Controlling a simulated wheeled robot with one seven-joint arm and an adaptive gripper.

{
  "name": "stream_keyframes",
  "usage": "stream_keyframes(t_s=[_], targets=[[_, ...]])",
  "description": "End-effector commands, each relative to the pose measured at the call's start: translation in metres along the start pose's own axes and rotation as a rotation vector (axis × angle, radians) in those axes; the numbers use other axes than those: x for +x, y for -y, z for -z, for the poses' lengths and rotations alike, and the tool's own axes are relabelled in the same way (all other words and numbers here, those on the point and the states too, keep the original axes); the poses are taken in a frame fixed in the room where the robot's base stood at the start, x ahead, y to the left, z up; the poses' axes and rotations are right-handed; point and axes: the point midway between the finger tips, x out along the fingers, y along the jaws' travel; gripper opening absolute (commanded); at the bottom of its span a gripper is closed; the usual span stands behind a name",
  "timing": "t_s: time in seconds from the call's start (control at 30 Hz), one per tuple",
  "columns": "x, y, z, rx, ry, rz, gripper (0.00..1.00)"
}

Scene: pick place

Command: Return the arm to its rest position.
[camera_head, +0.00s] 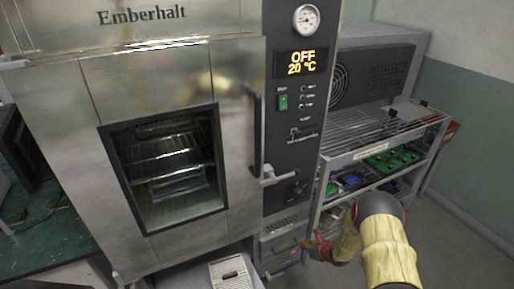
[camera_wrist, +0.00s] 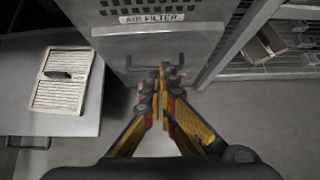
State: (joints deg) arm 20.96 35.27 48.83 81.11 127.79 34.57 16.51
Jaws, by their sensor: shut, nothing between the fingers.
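My gripper (camera_wrist: 162,76) is in the middle of the wrist view. Its yellow and black fingers come together at the tips, with nothing between them. In the head view my gripper (camera_head: 308,250) is small and partly blurred, low in front of the shelf unit, at the end of my bent, yellow-sleeved arm.
A steel oven (camera_head: 85,130) with a closed glass door shows "OFF 20 °C". A pale slatted panel (camera_wrist: 62,82) lies on a grey surface (camera_wrist: 85,125) at left. A wire shelf rack (camera_head: 375,128) stands right. Open floor lies at far right.

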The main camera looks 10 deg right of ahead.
Motion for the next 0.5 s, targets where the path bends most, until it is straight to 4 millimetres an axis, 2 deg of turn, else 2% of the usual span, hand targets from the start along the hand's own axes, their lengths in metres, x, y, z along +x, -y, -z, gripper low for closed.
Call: stream_keyframes(t_s=[0.07, 0.13, 0.27, 0.3, 0.37, 0.5], targets=[[0.000, -0.001, -0.002, -0.024, 0.007, -0.004, 0.00], [0.000, -0.011, -0.001, -0.080, 0.009, -0.037, 0.00], [-0.011, -0.058, 0.023, -0.246, -0.016, -0.177, 0.00], [-0.020, -0.074, 0.026, -0.316, -0.018, -0.232, 0.00], [-0.038, -0.094, 0.021, -0.431, -0.010, -0.308, 0.00], [-0.092, -0.136, -0.004, -0.726, 0.025, -0.474, 0.00]])
